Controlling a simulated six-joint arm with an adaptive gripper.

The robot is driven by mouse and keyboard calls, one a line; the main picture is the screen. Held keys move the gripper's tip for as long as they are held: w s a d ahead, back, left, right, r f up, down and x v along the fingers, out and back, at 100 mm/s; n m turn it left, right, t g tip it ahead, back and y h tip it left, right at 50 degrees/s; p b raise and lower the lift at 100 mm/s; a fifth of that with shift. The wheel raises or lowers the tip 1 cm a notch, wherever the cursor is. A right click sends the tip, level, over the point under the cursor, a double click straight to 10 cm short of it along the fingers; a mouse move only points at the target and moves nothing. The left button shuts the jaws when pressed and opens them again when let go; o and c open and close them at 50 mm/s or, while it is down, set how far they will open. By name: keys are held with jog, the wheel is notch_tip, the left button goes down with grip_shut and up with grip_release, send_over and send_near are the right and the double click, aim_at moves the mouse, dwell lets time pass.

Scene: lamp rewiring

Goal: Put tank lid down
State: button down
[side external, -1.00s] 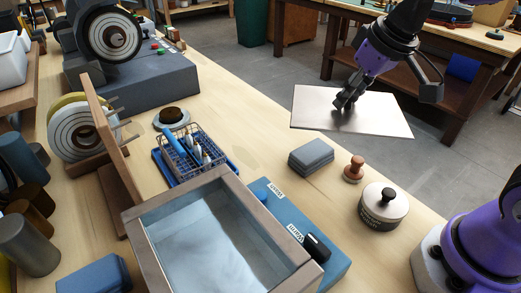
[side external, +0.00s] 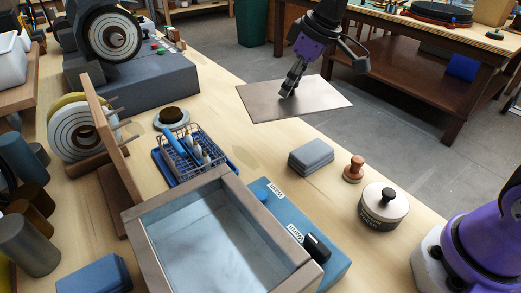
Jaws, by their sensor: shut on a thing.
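The tank lid (side external: 318,98) is a flat, thin metal plate. My gripper (side external: 287,92) is shut on it near the middle of its upper face and holds it in the air, roughly level. The lid appears above the far right edge of the bench, beyond the grey blocks. The tank (side external: 133,222) is an open rectangular box with a thick brownish rim and clear bluish liquid inside, at the front of the bench. The exact part of the lid between my fingertips is too small to tell.
A grinding machine (side external: 130,75) is at the back left. Bare bench (side external: 232,128) shows between the machine and blocks.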

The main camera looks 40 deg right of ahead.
aim_at(270, 85)
jog(key=w+f+n, duration=0.1)
jog(key=w, duration=0.1)
jog(key=w+a+f+n, duration=0.1)
jog(key=w+f, duration=0.1)
jog(key=w+f+n+y, duration=0.1)
jog(key=w, duration=0.1)
jog(key=shift+a+f+n+g, duration=0.2)
jog(key=shift+a+n+g, duration=0.1)
jog(key=shift+g, duration=0.1)
jog(key=shift+w+f, duration=0.1)
jog(key=shift+f, duration=0.25)
notch_tip(270, 85, down, 10)
jog(key=shift+w+r, duration=0.1)
jog(key=c, duration=0.6)
grip_release()
jog(key=shift+f, duration=0.25)
jog(key=shift+c, duration=0.2)
jog(key=shift+r, duration=0.1)
